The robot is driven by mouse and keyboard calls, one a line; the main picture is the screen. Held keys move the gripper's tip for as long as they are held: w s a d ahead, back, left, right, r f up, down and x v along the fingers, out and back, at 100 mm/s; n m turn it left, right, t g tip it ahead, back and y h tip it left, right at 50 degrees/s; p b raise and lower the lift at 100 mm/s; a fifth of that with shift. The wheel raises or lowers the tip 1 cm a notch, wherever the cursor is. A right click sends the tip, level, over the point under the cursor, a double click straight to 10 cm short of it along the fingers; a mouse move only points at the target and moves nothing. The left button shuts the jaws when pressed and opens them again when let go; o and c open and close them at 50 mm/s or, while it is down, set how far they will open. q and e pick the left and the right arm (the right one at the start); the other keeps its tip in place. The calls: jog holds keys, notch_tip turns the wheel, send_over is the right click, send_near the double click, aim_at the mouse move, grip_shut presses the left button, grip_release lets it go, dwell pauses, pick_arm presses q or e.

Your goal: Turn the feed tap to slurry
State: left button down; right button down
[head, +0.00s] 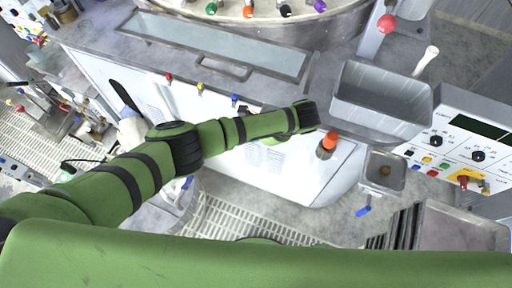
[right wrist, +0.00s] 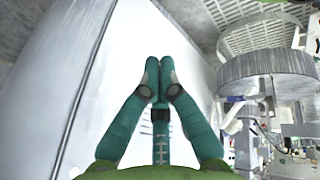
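I cannot tell for sure which fitting is the feed tap, and no slurry label is readable. One candidate is the blue lever (head: 363,211) under a small metal basin (head: 384,172); another is the red handle (head: 463,181) on a yellow plate of the control box. A green arm of mine reaches across the head view from the lower left to a black-banded joint near the middle; its fingertips are not clear there. In the right wrist view my right gripper (right wrist: 159,68) has its teal fingers together, with nothing visible between them. My left gripper is not identifiable.
A grey tray (head: 383,93) stands right of the arm's end. An orange-capped post (head: 328,143) is just below it. A control box (head: 478,130) with knobs and buttons is at right. Small red, yellow and blue knobs line the white cabinet (head: 300,178). Grated floor lies below.

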jog(key=w+a+r+n+t+y, duration=0.2)
jog(key=w+a+r+n, duration=0.25)
jog(key=r+n, duration=0.45)
jog(key=w+a+r+n+t+y, duration=0.25)
jog(key=a+r+n, duration=0.4)
jog(key=r, duration=0.35)
jog(key=w+a+r+n+t+y, duration=0.2)
jog(key=w+a+r+n, duration=0.25)
jog(key=r+n, duration=0.45)
jog(key=w+a, duration=0.6)
jog(key=w, duration=0.5)
jog(key=shift+a+f+m, duration=0.35)
jog(key=shift+f+m, duration=0.05)
jog(key=shift+m, duration=0.05)
